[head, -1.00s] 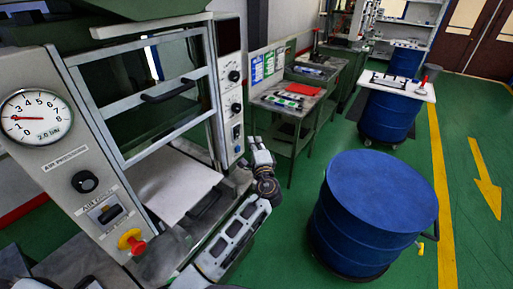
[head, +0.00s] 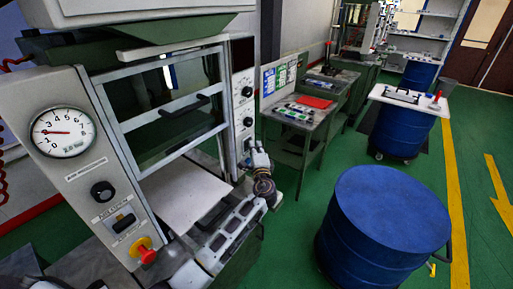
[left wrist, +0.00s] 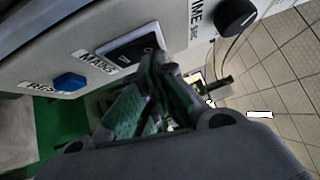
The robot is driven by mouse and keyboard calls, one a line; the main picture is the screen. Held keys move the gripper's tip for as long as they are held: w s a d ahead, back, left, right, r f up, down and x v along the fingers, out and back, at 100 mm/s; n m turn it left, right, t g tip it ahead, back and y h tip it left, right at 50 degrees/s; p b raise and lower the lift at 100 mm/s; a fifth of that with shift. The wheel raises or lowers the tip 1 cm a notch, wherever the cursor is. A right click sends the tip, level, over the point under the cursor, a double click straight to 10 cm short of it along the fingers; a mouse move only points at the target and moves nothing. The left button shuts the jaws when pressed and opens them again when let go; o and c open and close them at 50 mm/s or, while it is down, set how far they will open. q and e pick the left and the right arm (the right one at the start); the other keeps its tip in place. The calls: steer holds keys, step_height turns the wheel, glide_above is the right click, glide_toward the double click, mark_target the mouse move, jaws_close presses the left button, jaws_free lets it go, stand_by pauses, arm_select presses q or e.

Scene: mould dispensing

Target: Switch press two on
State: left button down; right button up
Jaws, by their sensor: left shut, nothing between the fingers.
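The press (head: 160,130) stands at left in the head view, with a gauge panel on its left and a narrow control panel (head: 243,80) on its right. My left gripper (head: 254,150) is shut and empty, beside the lower part of that right panel. In the left wrist view, a black rocker switch (left wrist: 124,54) labelled MAINS is on the panel. The shut fingertips (left wrist: 158,62) are right at its edge and hide part of it. I cannot tell whether they touch it. My right gripper is not in view.
A blue RESET button (left wrist: 69,82) and a black TIME knob (left wrist: 237,17) flank the switch. The left panel has a gauge (head: 63,132) and a red-and-yellow stop button (head: 145,252).

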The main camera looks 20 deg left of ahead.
arm_select(q)
steer(key=shift+w+a+r+n+g+p, duration=0.1)
steer(key=shift+a+r+n+g+p, duration=0.15)
steer(key=shift+p, duration=0.3)
steer(key=shift+f, duration=0.1)
